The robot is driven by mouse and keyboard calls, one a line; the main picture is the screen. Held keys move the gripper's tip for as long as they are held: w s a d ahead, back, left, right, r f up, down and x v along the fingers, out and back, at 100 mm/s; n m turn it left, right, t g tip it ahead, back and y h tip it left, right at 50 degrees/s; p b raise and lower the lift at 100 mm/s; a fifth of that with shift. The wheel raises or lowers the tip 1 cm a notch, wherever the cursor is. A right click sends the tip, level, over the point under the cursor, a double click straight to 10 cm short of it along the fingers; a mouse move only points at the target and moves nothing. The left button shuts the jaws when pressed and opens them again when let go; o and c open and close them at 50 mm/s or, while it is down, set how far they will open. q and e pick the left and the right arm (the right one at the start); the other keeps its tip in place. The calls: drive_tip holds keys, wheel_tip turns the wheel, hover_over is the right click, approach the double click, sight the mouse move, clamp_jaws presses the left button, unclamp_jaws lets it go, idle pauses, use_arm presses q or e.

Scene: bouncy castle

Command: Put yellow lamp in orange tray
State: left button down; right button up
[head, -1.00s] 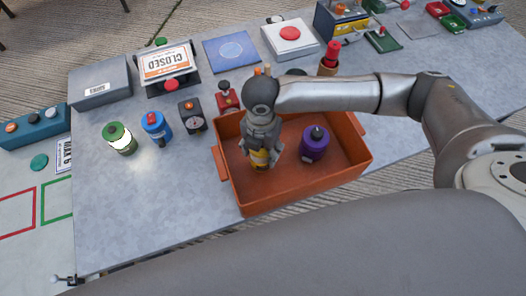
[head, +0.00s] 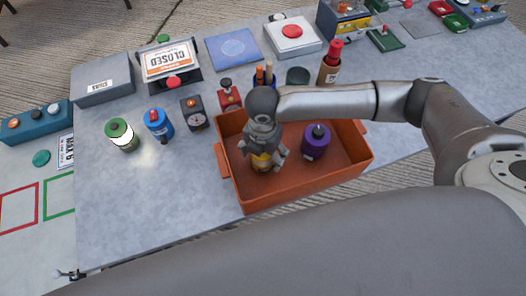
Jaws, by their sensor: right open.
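The orange tray (head: 300,190) stands at the front of the grey table. The yellow lamp (head: 262,163) is inside its left part, mostly hidden under my right gripper. My right gripper (head: 263,157) reaches down into the tray from above, open, with its fingers around the lamp's upper part. Whether the fingers touch the lamp I cannot tell. A purple lamp (head: 316,146) stands in the tray to the right of the gripper. My left gripper is not in view.
Left of the tray stand a green lamp (head: 122,135), a blue lamp (head: 158,125) and a dark gauge box (head: 194,115). The table's front left is clear.

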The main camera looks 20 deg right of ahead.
wheel_tip(320, 180, up, 12)
drive_tip(key=shift+r+b, duration=0.2)
drive_tip(key=shift+b, duration=0.2)
drive_tip(key=shift+s+f, duration=0.1)
idle(0.6)
